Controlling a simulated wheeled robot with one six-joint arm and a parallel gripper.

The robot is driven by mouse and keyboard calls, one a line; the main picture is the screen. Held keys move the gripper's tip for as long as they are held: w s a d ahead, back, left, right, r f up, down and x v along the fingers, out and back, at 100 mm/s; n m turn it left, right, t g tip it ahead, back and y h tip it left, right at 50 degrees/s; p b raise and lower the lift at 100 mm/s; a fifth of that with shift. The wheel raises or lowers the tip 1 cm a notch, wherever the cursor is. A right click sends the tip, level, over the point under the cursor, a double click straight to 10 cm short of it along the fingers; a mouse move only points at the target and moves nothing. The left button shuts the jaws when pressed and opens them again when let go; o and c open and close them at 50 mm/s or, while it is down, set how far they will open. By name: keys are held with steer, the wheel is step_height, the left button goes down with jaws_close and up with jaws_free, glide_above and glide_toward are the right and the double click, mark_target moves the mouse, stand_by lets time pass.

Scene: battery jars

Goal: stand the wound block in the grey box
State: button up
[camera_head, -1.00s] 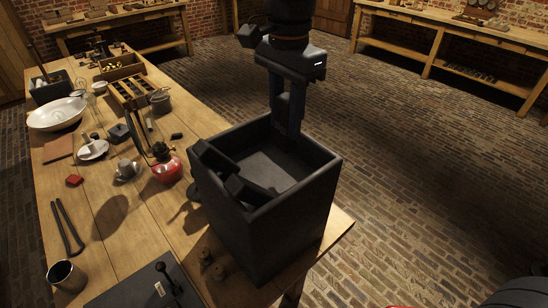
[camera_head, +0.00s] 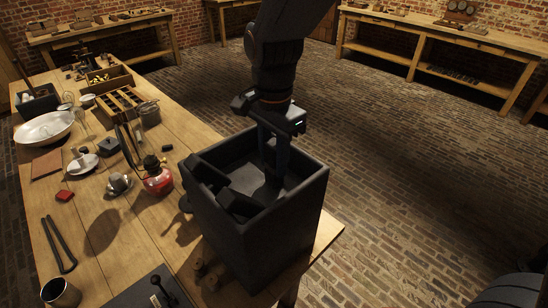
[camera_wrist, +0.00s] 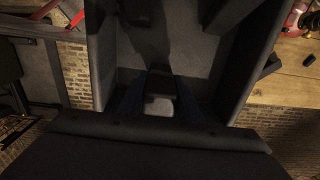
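The grey box (camera_head: 252,228), dark and open-topped, stands at the near right end of the workbench. My gripper (camera_head: 273,178) points down inside it, towards the right half, with its fingertips below the rim. In the wrist view a small dark block with a paler grey face (camera_wrist: 160,103) sits between the two bluish fingers, and I take it for the wound block. The fingers look shut on it. Its windings cannot be made out. The box's grey floor (camera_wrist: 185,55) shows beyond it; whether the block touches the floor cannot be told.
Dark blocky shapes (camera_head: 238,203) occupy the box's left side. A red lamp-like vessel (camera_head: 158,182) stands left of the box, with small wooden pieces (camera_head: 212,280) in front. Right of the bench is open brick floor.

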steer(key=o, duration=0.4)
steer(key=shift+o, duration=0.2)
step_height(320, 180, up, 12)
steer(key=b, duration=0.3)
steer(key=shift+r, duration=0.15)
